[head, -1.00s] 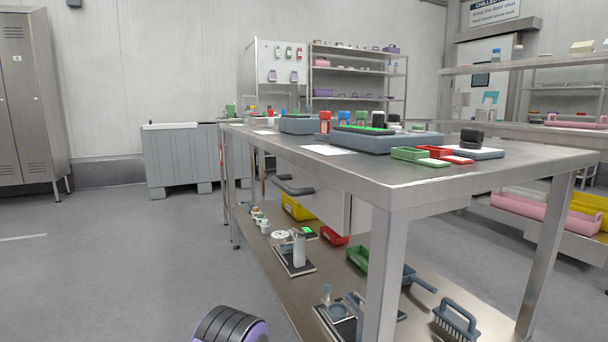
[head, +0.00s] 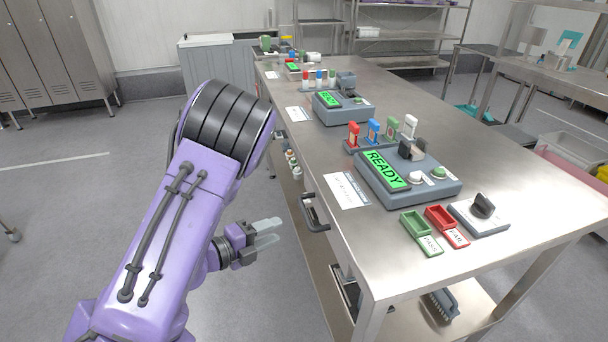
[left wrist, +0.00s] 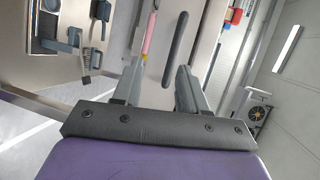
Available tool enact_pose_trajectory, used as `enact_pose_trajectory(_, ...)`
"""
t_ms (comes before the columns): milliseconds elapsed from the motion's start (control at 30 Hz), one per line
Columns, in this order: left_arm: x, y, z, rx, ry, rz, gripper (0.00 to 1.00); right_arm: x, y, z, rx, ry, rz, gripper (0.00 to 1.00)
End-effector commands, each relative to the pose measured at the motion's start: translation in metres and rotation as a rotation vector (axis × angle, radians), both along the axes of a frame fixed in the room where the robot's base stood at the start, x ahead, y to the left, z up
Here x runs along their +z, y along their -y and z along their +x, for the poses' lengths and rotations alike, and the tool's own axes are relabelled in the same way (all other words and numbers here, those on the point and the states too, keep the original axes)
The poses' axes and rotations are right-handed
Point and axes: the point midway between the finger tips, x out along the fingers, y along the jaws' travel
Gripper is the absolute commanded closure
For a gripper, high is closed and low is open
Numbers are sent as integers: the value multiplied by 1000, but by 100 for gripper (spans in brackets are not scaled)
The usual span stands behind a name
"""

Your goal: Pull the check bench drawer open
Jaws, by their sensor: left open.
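The check bench (head: 450,120) runs away from me in the head view. Its drawer's dark bar handle (head: 314,212) sticks out below the left edge of the top, and the top hides most of the drawer. In the left wrist view the handle (left wrist: 176,48) stands against the pale drawer front (left wrist: 202,35). My left gripper (head: 280,232) is open and empty, left of the handle and apart from it. In the left wrist view the handle lies ahead, in line with the gap between my fingers (left wrist: 160,68). My right gripper is out of view.
A white sheet (head: 347,190) lies near the handle-side edge. A lower shelf holds items.

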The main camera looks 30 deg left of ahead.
Motion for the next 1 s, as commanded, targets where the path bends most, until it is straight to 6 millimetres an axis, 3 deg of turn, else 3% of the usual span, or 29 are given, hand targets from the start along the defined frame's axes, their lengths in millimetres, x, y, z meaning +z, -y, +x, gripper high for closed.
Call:
enact_pose_trajectory(33, 21, -1, 0, -19, 27, 31, 58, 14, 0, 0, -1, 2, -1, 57)
enact_pose_trajectory(100, 27, 0, 2, -37, 47, 57, 58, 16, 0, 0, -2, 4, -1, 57)
enact_pose_trajectory(267, 23, 8, 23, -48, 52, 68, 58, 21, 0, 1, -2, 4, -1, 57)
enact_pose_trajectory(600, 9, 28, 88, -45, 52, 65, 58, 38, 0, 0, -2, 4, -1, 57)
enact_pose_trajectory(967, 5, 32, 99, -41, 51, 62, 58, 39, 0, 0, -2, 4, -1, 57)
enact_pose_trajectory(1000, 5, 31, 99, -41, 51, 62, 64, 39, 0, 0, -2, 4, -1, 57)
